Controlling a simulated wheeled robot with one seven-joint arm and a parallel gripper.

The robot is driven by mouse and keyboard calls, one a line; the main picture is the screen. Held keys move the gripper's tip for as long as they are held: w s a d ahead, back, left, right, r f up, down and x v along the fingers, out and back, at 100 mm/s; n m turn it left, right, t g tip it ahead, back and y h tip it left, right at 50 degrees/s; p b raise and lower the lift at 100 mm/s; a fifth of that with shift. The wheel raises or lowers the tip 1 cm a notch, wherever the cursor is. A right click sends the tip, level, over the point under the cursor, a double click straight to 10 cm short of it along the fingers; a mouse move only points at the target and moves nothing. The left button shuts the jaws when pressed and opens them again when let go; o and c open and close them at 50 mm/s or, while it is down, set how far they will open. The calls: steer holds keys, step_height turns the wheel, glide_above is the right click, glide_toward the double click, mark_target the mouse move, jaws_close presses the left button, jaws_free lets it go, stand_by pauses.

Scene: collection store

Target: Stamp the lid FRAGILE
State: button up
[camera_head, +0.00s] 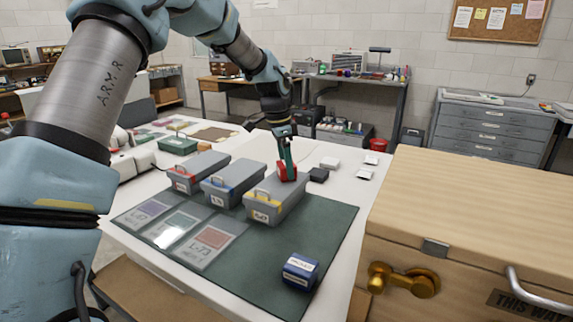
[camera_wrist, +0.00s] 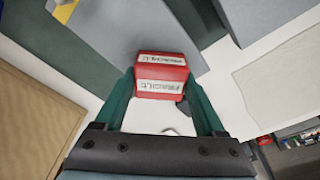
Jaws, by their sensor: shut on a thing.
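My gripper (camera_head: 286,158) is shut on a red stamp (camera_head: 287,174). In the wrist view the stamp (camera_wrist: 161,68) sits between the two green fingers, and its white label reads FRAGILE. Two more grey boxes stand to the left, one with blue (camera_head: 228,183) and one with red (camera_head: 195,170) markings. A blue stamp (camera_head: 300,271) stands at the mat's front right. A small dark block (camera_head: 318,174) lies beyond the boxes.
The green mat (camera_head: 325,225) covers the near part of the white table, with several printed cards (camera_head: 210,243) at its left. Small white boxes (camera_head: 330,163) lie at the back right. A large wooden crate (camera_head: 470,210) with a brass latch stands close on the right.

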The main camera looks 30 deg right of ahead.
steer(key=shift+r+p, duration=2.35)
steer(key=shift+r, duration=1.05)
steer(key=shift+f, duration=0.1)
